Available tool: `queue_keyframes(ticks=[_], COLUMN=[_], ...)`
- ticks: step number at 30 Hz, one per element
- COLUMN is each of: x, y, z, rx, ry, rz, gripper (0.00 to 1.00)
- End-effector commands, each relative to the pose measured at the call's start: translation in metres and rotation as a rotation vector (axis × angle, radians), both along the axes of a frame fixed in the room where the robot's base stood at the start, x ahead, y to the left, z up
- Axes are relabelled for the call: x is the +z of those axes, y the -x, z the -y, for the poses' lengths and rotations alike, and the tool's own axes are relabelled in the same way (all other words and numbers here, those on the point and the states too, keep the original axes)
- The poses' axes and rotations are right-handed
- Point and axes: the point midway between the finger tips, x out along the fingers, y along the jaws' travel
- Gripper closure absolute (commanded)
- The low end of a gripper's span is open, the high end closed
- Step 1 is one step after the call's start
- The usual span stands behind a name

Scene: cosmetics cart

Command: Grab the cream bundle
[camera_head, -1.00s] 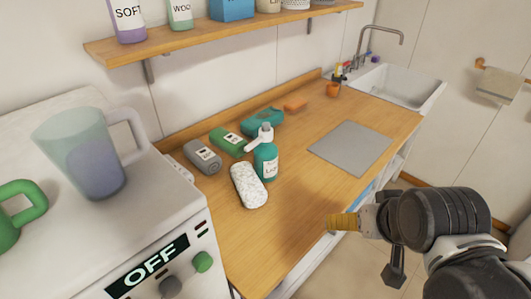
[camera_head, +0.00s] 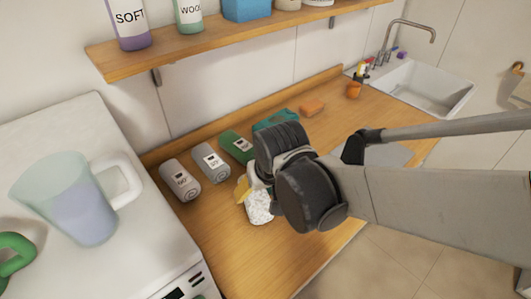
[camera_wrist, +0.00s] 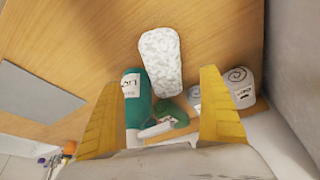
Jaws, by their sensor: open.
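The cream bundle (camera_head: 180,180) is a rolled cloth with a label, lying on the wooden counter beside the white machine in the head view. In the wrist view, a pale roll with a spiral end, apparently the same cream bundle (camera_wrist: 242,88), is at the right, partly behind a finger. My gripper (camera_wrist: 160,80) is open and empty, its yellow fingers spread over the counter. In the head view, one yellow fingertip of my gripper (camera_head: 243,190) shows to the right of the cream bundle, apart from it; my wrist hides the rest.
A grey roll (camera_head: 211,161) and green roll (camera_head: 237,147) lie beside the cream bundle. A speckled white pad (camera_wrist: 161,60) and teal pump bottle (camera_wrist: 137,97) are beneath my gripper. The white machine (camera_head: 70,130) bounds the left; a shelf (camera_head: 220,45) hangs above.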

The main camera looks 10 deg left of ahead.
Motion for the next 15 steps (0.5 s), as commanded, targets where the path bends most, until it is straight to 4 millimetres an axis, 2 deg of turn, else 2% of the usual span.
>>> queue_keyframes(ticks=[9,15], x=[-0.047,-0.058], y=[-0.015,-0.02], z=[-0.013,-0.015], rx=[0.005,0.005], ry=[0.001,0.001], rz=[-0.003,-0.003], gripper=[0.1,0.1])
